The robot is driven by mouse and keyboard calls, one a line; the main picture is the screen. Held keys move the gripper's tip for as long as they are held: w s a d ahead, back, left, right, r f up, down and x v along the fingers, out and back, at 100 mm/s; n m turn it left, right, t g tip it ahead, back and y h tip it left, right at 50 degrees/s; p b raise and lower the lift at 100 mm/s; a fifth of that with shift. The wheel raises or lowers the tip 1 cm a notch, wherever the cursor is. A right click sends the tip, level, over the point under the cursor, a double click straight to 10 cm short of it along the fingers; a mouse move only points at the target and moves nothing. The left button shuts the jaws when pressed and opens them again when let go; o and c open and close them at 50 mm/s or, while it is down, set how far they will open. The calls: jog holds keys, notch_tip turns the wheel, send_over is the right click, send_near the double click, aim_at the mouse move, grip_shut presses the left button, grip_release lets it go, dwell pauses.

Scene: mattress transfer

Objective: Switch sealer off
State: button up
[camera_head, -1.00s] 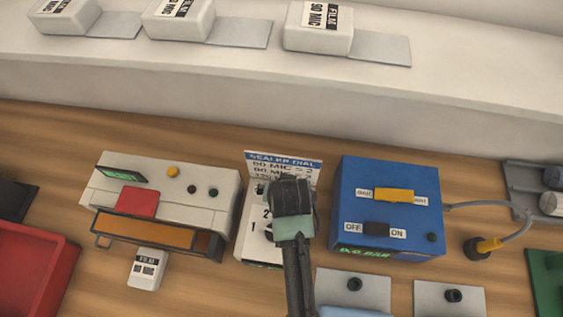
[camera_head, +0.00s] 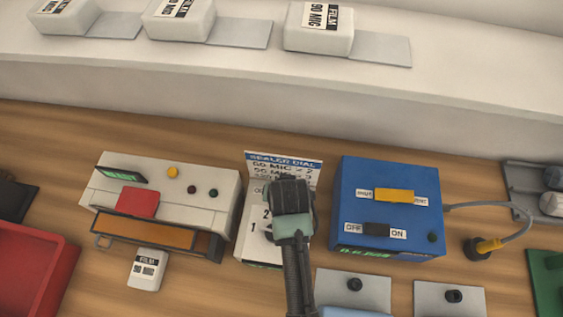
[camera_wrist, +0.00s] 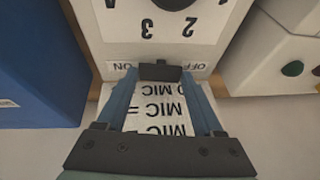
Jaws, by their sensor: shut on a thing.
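The sealer dial box (camera_head: 258,236) is white, with a numbered dial on top and a printed dial sign (camera_head: 283,165) behind it. In the wrist view its OFF/ON labels flank a black slide switch (camera_wrist: 160,73). My gripper (camera_wrist: 160,80) has its two blue fingers reaching to this switch and is shut on it. In the head view my gripper (camera_head: 290,192) covers the switch and part of the dial (camera_head: 268,232). The OFF label (camera_head: 258,190) shows left of the gripper. I cannot tell for certain which end the slider sits at.
A cream machine (camera_head: 160,190) with a red block and several buttons stands close left. A blue box (camera_head: 385,205) with a yellow slider and its own OFF/ON switch stands close right. A film block (camera_head: 147,268) lies in front of the machine. Film blocks sit on the back shelf.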

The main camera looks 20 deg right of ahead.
jog(key=shift+w+a+r+g+h+p, duration=0.15)
jog(key=shift+a+g+h+p, duration=0.15)
jog(key=shift+g+h+p, duration=0.3)
jog(key=shift+w+f+n+g+h, duration=0.1)
jog(key=shift+f+n+g+h, duration=0.15)
jog(key=shift+h, duration=0.35)
jog(key=o, duration=1.4)
jog(key=shift+a, duration=0.1)
jog(key=shift+r, duration=0.1)
jog(key=v, duration=1.3)
jog(key=shift+b, duration=0.3)
